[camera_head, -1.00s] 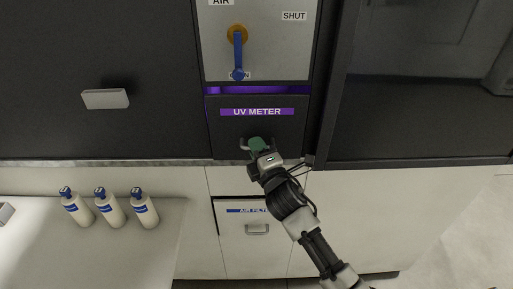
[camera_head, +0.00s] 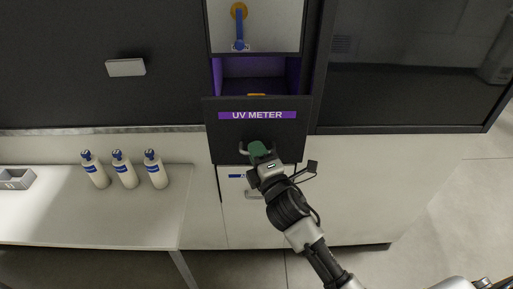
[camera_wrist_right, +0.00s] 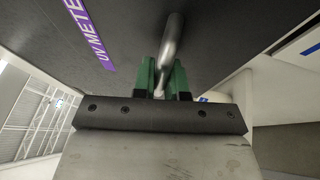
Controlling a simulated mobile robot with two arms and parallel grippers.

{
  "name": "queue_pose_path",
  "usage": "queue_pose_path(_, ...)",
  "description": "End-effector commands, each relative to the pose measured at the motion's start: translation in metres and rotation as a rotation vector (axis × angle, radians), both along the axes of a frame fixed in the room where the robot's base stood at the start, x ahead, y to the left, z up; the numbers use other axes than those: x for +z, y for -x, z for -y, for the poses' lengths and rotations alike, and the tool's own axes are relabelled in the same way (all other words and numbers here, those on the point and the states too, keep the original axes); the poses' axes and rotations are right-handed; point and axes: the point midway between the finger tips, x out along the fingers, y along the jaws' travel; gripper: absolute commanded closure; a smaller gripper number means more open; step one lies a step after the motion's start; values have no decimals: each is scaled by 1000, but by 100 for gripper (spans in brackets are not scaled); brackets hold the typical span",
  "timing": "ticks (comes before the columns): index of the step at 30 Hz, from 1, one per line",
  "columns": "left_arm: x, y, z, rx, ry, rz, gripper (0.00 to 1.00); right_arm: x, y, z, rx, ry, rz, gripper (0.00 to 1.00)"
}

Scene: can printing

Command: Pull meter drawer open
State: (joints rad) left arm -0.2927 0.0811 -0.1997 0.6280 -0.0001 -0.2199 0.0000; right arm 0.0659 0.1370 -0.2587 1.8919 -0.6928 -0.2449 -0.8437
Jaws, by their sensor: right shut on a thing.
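The UV METER drawer (camera_head: 228,139) has a dark front with a purple label and stands pulled out from the dark cabinet. Its purple inside (camera_head: 254,68) shows above the front, with a small orange thing (camera_head: 256,95) just behind the front edge. My right gripper (camera_head: 257,149) is shut on the drawer's metal handle (camera_head: 243,149). In the right wrist view the green fingers (camera_wrist_right: 162,80) close around the grey handle bar (camera_wrist_right: 172,42), and part of the purple label shows at left. My left gripper is not in view.
A valve panel with a blue lever (camera_head: 240,28) is above the drawer. A lower white drawer (camera_head: 240,215) is below, partly covered by the open front. Several white bottles with blue caps (camera_head: 124,170) stand on a white table (camera_head: 150,215) at left. Floor is clear at right.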

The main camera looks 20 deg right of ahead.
Motion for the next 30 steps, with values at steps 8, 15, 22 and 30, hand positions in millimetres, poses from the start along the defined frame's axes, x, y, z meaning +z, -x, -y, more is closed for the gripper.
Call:
queue_pose_path(8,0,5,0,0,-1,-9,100,0,1,0,-2,1,0,100)
queue_pose_path(15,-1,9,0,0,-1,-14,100,0,1,0,-1,1,0,77)
queue_pose_path(22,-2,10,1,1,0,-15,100,0,2,0,-1,1,1,77)
queue_pose_path(30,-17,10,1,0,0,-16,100,-12,41,5,1,1,-1,77)
